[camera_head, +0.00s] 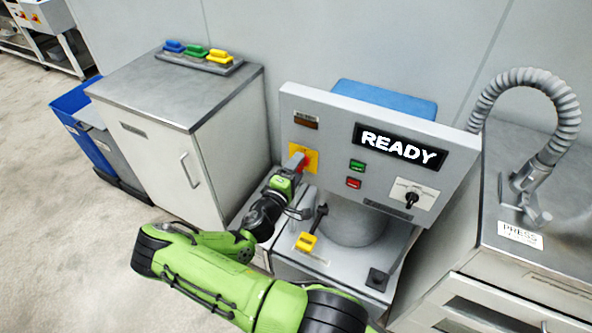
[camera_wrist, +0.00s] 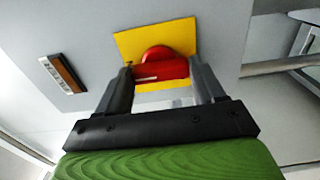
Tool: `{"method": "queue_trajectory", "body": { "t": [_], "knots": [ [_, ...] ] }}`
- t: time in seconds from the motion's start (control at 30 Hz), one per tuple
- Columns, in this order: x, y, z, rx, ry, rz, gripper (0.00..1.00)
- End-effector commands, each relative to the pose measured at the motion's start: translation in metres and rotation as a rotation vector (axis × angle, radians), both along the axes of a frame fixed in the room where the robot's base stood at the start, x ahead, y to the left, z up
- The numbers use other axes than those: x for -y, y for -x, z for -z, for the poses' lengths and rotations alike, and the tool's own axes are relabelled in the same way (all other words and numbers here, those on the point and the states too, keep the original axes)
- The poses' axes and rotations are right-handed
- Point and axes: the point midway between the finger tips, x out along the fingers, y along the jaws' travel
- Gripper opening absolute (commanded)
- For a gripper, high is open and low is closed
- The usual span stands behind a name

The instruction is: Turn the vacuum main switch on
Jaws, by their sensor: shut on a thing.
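The vacuum main switch is a red rotary knob (camera_head: 295,161) on a yellow square plate (camera_head: 312,158), at the left of the grey control panel (camera_head: 330,110). My gripper (camera_head: 299,168) is at the knob in the head view and partly covers it. In the wrist view the red knob (camera_wrist: 165,65) sits between the two fingers of my gripper (camera_wrist: 168,78), in front of the yellow plate (camera_wrist: 128,42). The gripper is shut on the knob. A short pale mark shows on the knob's lower left. The on and off markings cannot be read.
The panel's display (camera_head: 400,147) reads READY. A green button (camera_head: 357,166), a red button (camera_head: 353,183) and a black selector (camera_head: 411,199) are right of the switch. A dull amber indicator (camera_head: 306,122) sits above it. A yellow-handled lever (camera_head: 306,242) stands below, close to my arm.

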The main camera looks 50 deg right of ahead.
Motion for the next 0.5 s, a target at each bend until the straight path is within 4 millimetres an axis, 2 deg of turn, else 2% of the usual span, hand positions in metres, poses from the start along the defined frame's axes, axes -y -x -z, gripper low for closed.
{"method": "queue_trajectory", "body": {
  "t": [0.4,0.43,0.5],
  "knots": [
    [0.0001,0.0002,0.0006,0.012,-0.007,0.001,0.38],
    [0.0001,0.0002,0.0006,0.012,-0.007,0.001,0.71],
    [0.0000,0.0001,0.0006,0.012,-0.006,0.001,0.82]
  ]
}}
